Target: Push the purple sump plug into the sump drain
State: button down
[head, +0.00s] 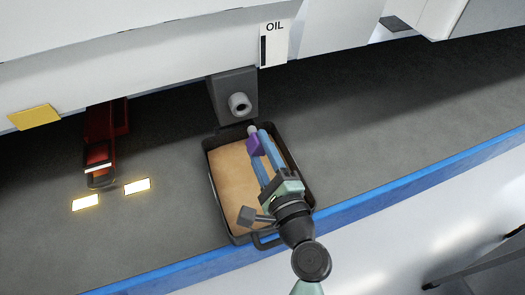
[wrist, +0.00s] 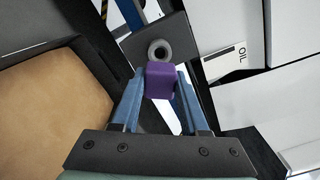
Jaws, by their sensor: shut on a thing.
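The purple sump plug (head: 254,145) is held between the blue fingers of my gripper (head: 260,137), which is shut on it. In the head view its light grey tip points up toward the sump drain (head: 239,103), a round grey fitting on a dark block under the vehicle. A gap shows between plug and drain. In the wrist view the purple plug (wrist: 160,80) sits between the fingertips (wrist: 161,85), just below the open ring of the drain (wrist: 159,50). The plug's tip is hidden there behind its purple body.
A dark-rimmed drain tray (head: 224,218) with a tan inside lies below my gripper. An OIL label (head: 274,45) hangs on the vehicle's side. A red jack-like object (head: 100,150) and two bright panels (head: 137,186) are at left. A blue edge (head: 400,186) borders the grey floor.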

aim_at(251, 129)
jog(key=shift+x, duration=2.35)
jog(key=shift+w, duration=0.2)
jog(key=shift+b+x, duration=0.3)
jog(key=shift+x, duration=1.5)
jog(key=shift+c, duration=1.7)
grip_release()
jog(key=shift+s, duration=0.1)
jog(key=shift+f, duration=0.1)
jog(key=b+v, duration=0.2)
jog(key=v, duration=1)
jog(key=shift+b, duration=0.35)
jog(key=shift+s+d, duration=0.15)
jog(key=shift+s, duration=0.3)
